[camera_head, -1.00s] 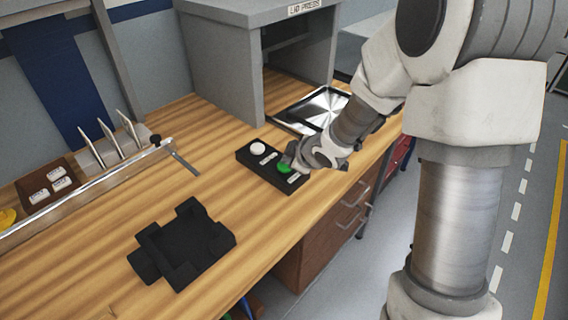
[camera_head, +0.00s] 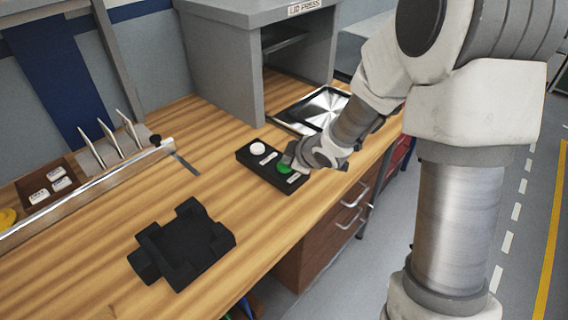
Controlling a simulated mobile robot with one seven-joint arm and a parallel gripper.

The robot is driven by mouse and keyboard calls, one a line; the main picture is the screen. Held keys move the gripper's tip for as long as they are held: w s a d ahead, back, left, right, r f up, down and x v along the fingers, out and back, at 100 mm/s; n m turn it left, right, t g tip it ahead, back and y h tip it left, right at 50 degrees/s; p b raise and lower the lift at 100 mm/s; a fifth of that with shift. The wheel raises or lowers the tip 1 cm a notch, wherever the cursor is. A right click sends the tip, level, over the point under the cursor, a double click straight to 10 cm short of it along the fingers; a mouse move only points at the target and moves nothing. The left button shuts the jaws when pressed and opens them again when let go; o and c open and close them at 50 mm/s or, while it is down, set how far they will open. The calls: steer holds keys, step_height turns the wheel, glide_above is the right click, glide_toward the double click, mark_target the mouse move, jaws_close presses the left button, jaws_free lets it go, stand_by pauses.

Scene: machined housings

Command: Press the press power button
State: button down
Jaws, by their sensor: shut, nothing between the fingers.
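A black button box (camera_head: 262,172) lies on the wooden bench in front of the grey lid press (camera_head: 222,62). It carries a white round button (camera_head: 257,149) at its far left end and a green button (camera_head: 284,167) nearer the right end. Small labels sit beside the buttons, too small to read. My gripper (camera_head: 290,162) is shut and empty, right at the green button and partly covering it. I cannot tell whether the fingertips touch the button or which button is the power button.
A black fixture (camera_head: 183,243) stands on the bench at front centre. A metal rail (camera_head: 85,198) runs along the left, with a brown tray (camera_head: 45,186) of labelled blocks behind it. A shiny plate in a dark tray (camera_head: 318,108) lies at the press opening. Bare wood lies between fixture and button box.

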steer(key=shift+f, duration=0.15)
steer(key=shift+f+b, duration=0.35)
steer(key=shift+b, duration=0.1)
steer(key=shift+s, duration=0.1)
steer(key=shift+r+p, duration=0.15)
steer(key=shift+p, duration=0.15)
stand_by(0.3)
step_height(320, 180, up, 6)
steer(key=p, duration=0.6)
steer(key=shift+r, duration=0.25)
steer(key=shift+f, duration=0.1)
